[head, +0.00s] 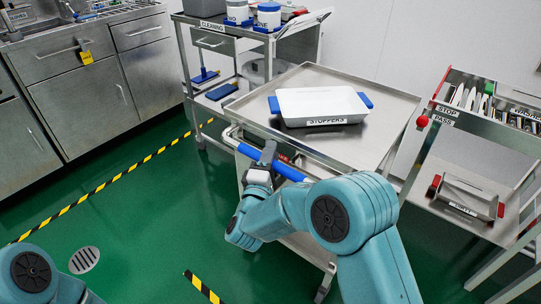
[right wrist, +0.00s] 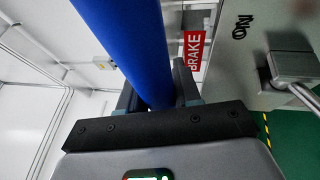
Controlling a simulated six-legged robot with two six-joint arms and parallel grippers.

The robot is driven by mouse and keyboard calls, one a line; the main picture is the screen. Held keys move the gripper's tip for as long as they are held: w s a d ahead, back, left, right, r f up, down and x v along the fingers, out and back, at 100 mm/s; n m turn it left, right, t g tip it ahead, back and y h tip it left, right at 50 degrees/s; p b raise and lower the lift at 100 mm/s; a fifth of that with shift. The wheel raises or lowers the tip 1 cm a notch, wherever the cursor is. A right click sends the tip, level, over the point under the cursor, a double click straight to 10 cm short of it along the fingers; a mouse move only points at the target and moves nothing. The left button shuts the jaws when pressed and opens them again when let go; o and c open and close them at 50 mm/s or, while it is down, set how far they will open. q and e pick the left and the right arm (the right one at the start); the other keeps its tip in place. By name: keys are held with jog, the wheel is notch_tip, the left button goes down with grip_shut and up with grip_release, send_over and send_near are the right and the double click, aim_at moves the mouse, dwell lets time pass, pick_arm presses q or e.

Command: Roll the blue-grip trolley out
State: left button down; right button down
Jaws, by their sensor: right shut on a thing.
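The steel trolley (head: 385,100) stands in the middle of the head view, with a blue grip (head: 289,172) along its near-left handle bar. My right gripper (head: 265,155) is shut on this grip. In the right wrist view the blue grip (right wrist: 125,40) runs between the two dark fingers of the gripper (right wrist: 155,92). A white tub with blue handles (head: 322,102), labelled STOPPERS, sits on the trolley's top. A red BRAKE label (right wrist: 194,50) shows beside the grip in the wrist view. Part of my left arm shows at bottom left; its gripper is out of view.
A CLEANING cart (head: 213,42) stands close behind the trolley. Steel cabinets (head: 80,100) line the left. Green floor (head: 130,215) with striped tape and a round drain (head: 84,260) is clear at left.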

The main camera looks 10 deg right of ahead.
jog(key=c, duration=0.9)
grip_release()
jog(key=shift+w, duration=0.1)
jog(key=shift+o, duration=0.2)
jog(key=p+v, duration=0.2)
jog(key=v, duration=1.4)
jog(key=shift+f, duration=0.15)
